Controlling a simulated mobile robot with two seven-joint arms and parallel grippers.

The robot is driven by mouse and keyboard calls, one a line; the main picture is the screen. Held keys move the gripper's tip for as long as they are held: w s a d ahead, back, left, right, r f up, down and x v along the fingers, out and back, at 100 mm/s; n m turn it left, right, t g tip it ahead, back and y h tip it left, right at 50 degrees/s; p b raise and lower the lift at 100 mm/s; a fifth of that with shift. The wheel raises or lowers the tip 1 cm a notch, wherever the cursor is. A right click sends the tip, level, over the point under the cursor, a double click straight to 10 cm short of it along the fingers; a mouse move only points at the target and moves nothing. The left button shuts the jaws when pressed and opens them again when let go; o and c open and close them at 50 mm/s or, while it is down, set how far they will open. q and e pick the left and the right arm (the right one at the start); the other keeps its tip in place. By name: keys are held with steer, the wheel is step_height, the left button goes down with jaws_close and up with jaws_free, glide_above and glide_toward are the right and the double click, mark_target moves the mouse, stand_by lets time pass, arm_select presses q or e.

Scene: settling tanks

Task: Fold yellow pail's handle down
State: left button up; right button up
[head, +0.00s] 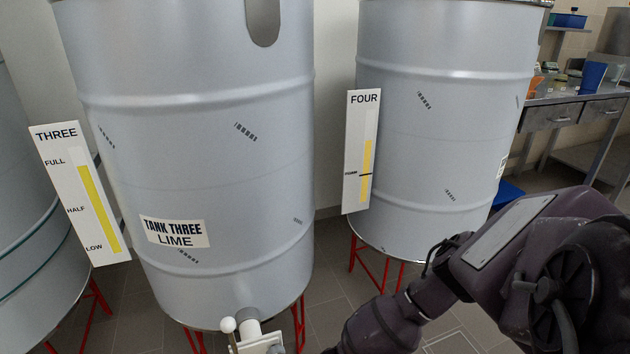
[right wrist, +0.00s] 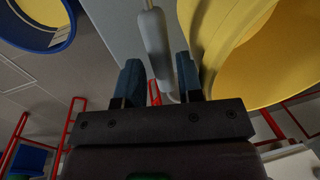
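The yellow pail (right wrist: 270,45) fills the upper right of the right wrist view, with its round opening partly cut off by the frame. A grey cylindrical grip on a thin rod, apparently its handle (right wrist: 153,40), hangs left of the pail. My right gripper (right wrist: 157,65) is open, its two blue-grey fingers apart. The grip lies between the fingertips in the picture; I cannot tell whether it touches either finger. In the head view only my right arm shows, at lower right; the pail is out of view. My left gripper is in neither view.
A blue-rimmed round vessel with yellow inside (right wrist: 40,20) is at the wrist view's upper left. Tank three (head: 200,130) and tank four (head: 440,120) stand on red legs. A white valve (head: 250,335) juts from tank three. A workbench (head: 575,100) stands at back right.

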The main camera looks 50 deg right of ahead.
steer(key=shift+w+f, duration=0.1)
steer(key=shift+f, duration=0.5)
jaws_close()
steer(key=shift+a+r, duration=0.1)
